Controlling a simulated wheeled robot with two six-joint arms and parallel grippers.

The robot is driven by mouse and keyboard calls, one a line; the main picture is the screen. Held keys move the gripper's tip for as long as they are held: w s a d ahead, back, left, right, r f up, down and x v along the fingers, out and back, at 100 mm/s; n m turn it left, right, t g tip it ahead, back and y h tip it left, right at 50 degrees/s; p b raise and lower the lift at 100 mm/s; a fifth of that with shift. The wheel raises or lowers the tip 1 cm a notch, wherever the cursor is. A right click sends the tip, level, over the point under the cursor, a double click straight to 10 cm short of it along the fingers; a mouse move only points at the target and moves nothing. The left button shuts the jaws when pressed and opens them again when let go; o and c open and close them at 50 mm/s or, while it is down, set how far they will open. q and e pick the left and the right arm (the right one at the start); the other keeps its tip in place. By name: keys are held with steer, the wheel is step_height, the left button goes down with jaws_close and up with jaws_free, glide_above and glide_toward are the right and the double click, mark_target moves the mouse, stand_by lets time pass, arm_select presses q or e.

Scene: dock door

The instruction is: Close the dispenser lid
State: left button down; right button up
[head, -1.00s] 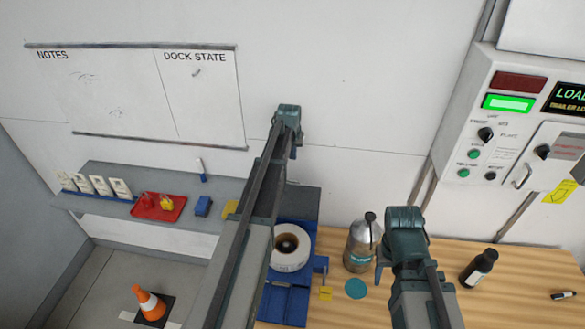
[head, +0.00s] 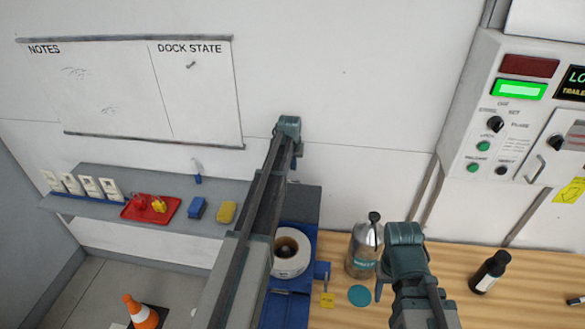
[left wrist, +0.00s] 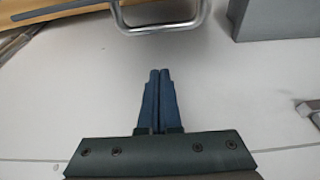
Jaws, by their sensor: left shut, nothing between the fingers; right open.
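The dispenser (head: 279,308) is a blue unit on the left end of the wooden table, with a white roll (head: 291,265) in it. A dark panel (head: 306,204), which looks like its raised lid, stands behind the roll. My left arm crosses in front and hides much of the dispenser and panel. My left gripper (head: 288,127) is above and beyond the panel, against the white wall; in the left wrist view its blue fingers (left wrist: 159,75) are together and empty. My right gripper (head: 402,262) is open over the table, right of a metal bottle; its fingers are mostly hidden.
The metal bottle (head: 362,249) stands close to my right gripper. A teal disc (head: 359,295) and a dark bottle (head: 488,272) are on the table. A shelf (head: 105,212) holds a red tray and blocks. A metal handle (left wrist: 160,24) shows in the left wrist view.

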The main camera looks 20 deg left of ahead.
arm_select(q)
steer(key=s, duration=0.2)
steer(key=s+d+f, duration=0.1)
steer(key=shift+s, duration=0.25)
arm_select(e)
steer(key=shift+f, duration=0.5)
arm_select(q)
steer(key=shift+s, duration=0.1)
